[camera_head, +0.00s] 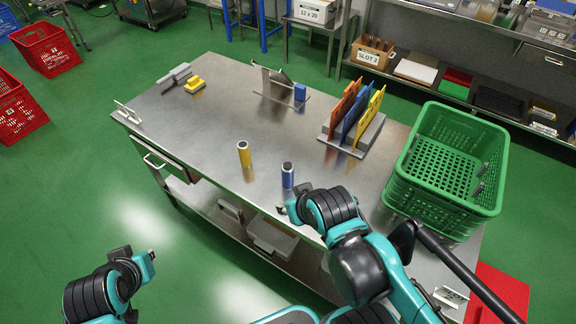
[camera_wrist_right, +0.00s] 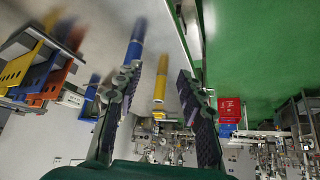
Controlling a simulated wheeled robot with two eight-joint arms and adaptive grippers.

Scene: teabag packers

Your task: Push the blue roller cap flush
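A blue roller (camera_head: 288,178) with a dark-topped cap (camera_head: 287,167) stands upright on the steel table near its front edge. It also shows, upside down, in the right wrist view (camera_wrist_right: 136,42), near one finger's tip. Whether the cap is flush is too small to tell. A yellow roller (camera_head: 244,155) stands upright to its left and shows between the fingers in the wrist view (camera_wrist_right: 160,85). My right gripper (camera_head: 285,210) is just in front of the blue roller, open and empty. My left gripper (camera_head: 147,262) is off the table's front; its finger opening is unclear.
A green crate (camera_head: 402,190) stands on the table's right side. A rack with orange, blue and yellow plates (camera_head: 352,115) is behind. A metal bracket with a blue block (camera_head: 300,92) and yellow piece (camera_head: 195,85) lie farther back. The table's left-middle is clear.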

